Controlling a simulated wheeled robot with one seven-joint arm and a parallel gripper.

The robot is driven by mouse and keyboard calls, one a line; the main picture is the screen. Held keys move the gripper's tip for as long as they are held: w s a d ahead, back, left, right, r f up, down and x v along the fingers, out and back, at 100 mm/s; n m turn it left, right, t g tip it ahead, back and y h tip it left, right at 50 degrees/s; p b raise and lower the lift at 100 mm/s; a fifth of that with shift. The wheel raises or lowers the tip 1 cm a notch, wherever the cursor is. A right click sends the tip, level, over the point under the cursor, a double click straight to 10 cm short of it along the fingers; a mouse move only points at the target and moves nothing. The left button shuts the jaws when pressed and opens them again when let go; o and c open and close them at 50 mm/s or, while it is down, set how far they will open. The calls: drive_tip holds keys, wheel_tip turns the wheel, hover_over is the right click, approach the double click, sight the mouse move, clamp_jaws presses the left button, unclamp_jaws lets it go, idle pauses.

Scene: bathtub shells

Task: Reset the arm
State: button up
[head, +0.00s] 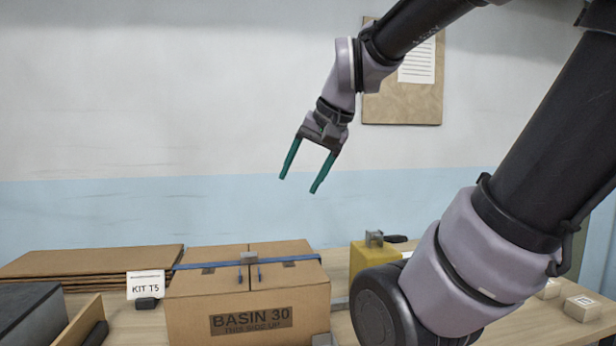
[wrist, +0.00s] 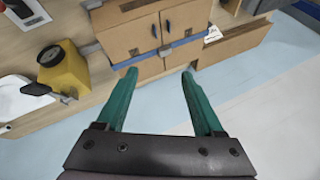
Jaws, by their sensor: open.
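My gripper (head: 301,186) is open and empty, raised in the air above the bench in front of the wall, with its two green fingers pointing down. In the wrist view my gripper (wrist: 160,76) shows both fingers spread, with nothing between them. My arm reaches in from the upper right of the head view. A cardboard box marked BASIN 30 (head: 240,290) stands on the bench below the gripper, closed, with a blue strap across its top. The box also shows beyond the fingertips in the wrist view (wrist: 130,32).
A yellow block-shaped item (head: 368,258) stands right of the box. Flat cardboard (head: 90,262) lies at the left behind a KIT T5 card (head: 145,284). A dark grey box (head: 28,312) is at the front left. Small boxes (head: 582,308) sit at the right. A board (head: 405,85) hangs on the wall.

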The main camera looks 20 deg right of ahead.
drive_tip(key=shift+s+d+n+t+h, duration=0.15)
drive_tip(key=shift+s+n+t+h, duration=0.2)
drive_tip(key=shift+s+n, duration=0.6)
drive_tip(key=shift+s+m, duration=0.15)
drive_tip(key=shift+m, duration=0.1)
